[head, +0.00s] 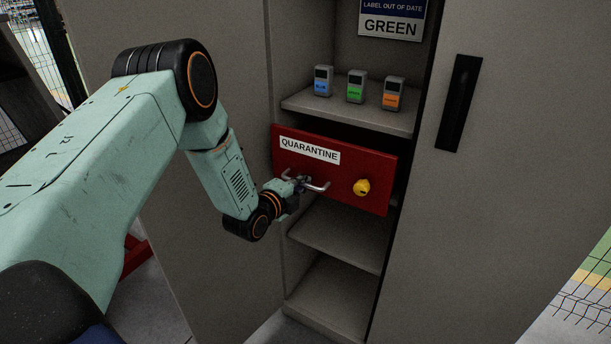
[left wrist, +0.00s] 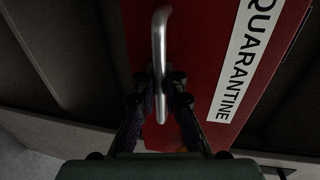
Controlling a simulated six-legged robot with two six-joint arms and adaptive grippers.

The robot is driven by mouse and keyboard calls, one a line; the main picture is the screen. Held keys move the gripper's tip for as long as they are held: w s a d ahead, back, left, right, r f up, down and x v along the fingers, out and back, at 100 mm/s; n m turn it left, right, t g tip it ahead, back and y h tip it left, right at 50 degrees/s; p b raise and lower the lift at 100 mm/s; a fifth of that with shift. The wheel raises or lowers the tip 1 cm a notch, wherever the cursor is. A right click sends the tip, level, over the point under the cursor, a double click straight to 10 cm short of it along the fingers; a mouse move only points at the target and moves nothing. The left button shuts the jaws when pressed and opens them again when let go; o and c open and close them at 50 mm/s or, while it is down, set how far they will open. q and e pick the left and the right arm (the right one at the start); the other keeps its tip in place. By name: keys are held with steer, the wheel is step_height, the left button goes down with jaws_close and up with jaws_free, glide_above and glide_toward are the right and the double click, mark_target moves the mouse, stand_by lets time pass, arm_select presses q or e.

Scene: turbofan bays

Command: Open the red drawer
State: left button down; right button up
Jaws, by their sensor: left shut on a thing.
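The red drawer (head: 335,178) sits in the middle of an open cabinet. Its front carries a white label reading QUARANTINE, a metal bar handle and a yellow round knob (head: 361,188). My left gripper (head: 296,186) is at the left part of the handle (head: 318,187). In the left wrist view the gripper (left wrist: 165,88) has its two fingers on either side of the handle (left wrist: 160,45), shut on it. The red front also fills the middle of that view (left wrist: 200,50). I cannot tell from one moment whether the drawer is out at all. My right gripper is not in view.
Three small devices with blue, green and orange labels stand on the shelf (head: 300,100) above the drawer. A sign reading GREEN (head: 391,20) hangs above them. Empty shelves lie below. A grey door with a black handle (head: 459,103) is at the right.

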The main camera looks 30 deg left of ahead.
arm_select(q)
steer(key=s+p, duration=0.5)
steer(key=s, duration=0.4)
steer(key=shift+a+r+p, duration=0.15)
steer(key=shift+a+p, duration=0.1)
steer(key=shift+p, duration=0.1)
steer(key=shift+s, duration=0.1)
steer(key=c, duration=1.7)
jaws_free()
steer(key=shift+s, duration=0.1)
steer(key=shift+s, duration=0.1)
steer(key=s, duration=0.4)
steer(key=s+r, duration=0.1)
steer(key=s, duration=0.2)
steer(key=s+r, duration=0.1)
steer(key=s, duration=0.3)
steer(key=shift+s+a+r, duration=0.1)
steer(key=shift+s+a, duration=0.05)
steer(key=shift+s, duration=0.15)
